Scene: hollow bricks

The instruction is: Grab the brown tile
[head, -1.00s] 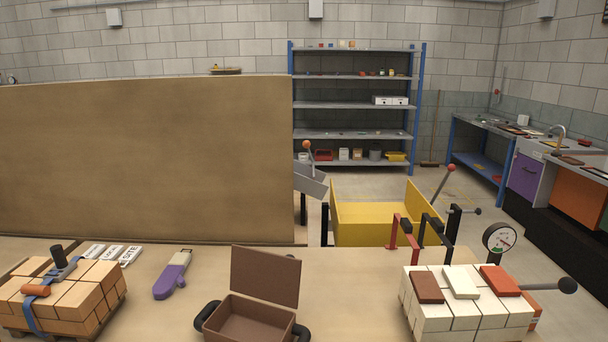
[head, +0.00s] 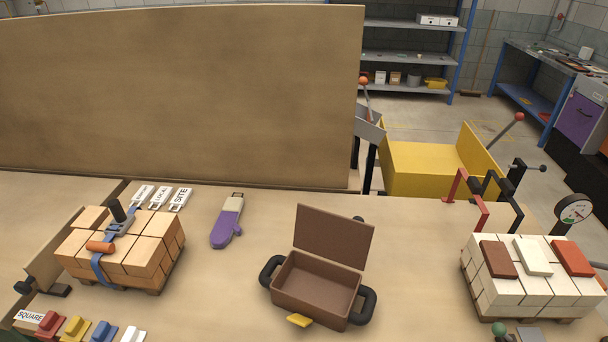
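The brown tile (head: 498,259) lies flat on top of a stack of white bricks (head: 503,294) at the right of the table. It is the leftmost of three tiles there, beside a white tile (head: 533,256) and a red-orange tile (head: 572,257). Neither of my grippers shows in the head view. Nothing touches the brown tile from above.
An open brown case (head: 317,285) with black handles stands mid-table. A strapped stack of tan bricks (head: 130,250) and a purple tool (head: 228,222) are to the left. A pressure gauge (head: 574,212) and a yellow bin (head: 424,168) stand behind the white bricks.

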